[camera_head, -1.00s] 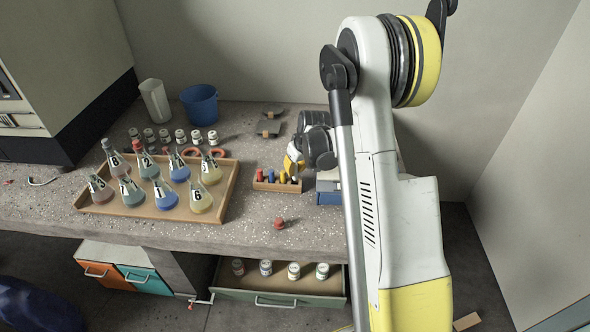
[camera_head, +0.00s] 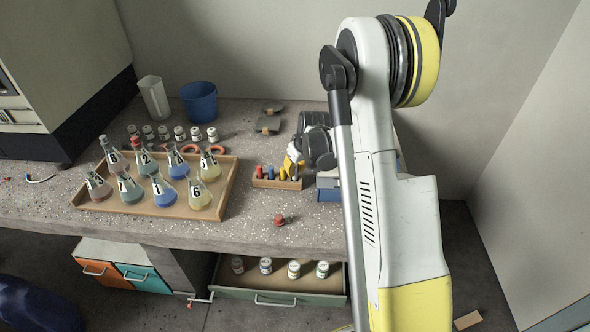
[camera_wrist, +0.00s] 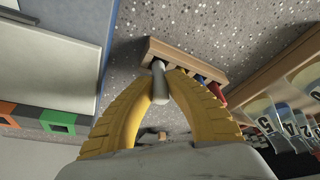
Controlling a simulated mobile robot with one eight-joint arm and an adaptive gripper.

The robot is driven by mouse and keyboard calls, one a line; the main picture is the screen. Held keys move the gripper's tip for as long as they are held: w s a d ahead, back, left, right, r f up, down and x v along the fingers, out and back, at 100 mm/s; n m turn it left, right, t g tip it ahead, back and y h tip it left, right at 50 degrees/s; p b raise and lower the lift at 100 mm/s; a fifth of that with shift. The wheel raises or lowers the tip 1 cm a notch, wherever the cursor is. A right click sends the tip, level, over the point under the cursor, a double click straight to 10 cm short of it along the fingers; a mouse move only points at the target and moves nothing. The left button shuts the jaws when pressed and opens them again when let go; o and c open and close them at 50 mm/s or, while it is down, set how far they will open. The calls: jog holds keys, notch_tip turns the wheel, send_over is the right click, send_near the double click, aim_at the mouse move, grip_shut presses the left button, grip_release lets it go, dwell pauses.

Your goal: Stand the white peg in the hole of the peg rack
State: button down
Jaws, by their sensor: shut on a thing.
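The wooden peg rack (camera_head: 264,184) stands on the bench, holding red (camera_head: 259,171), blue (camera_head: 271,172) and yellow (camera_head: 283,173) pegs. My yellow gripper (camera_wrist: 160,78) is at the rack's right end in the head view. It is shut on the white peg (camera_wrist: 159,88), which sits between the fingertips in the wrist view. The peg's far end overlaps the edge of the rack (camera_wrist: 185,59) beside a dark hole. I cannot tell whether that end is inside the hole or just above it. In the head view, my gripper largely hides the peg.
A tray (camera_head: 228,190) of numbered flasks stands left of the rack. A small red object (camera_head: 279,220) lies in front of it. A blue box (camera_head: 328,190) is close on the right. An open drawer (camera_head: 272,292) with bottles juts out below.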

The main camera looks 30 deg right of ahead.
jog(key=shift+f+b, duration=0.8)
jog(key=shift+f, duration=0.2)
jog(key=c, duration=1.4)
grip_release()
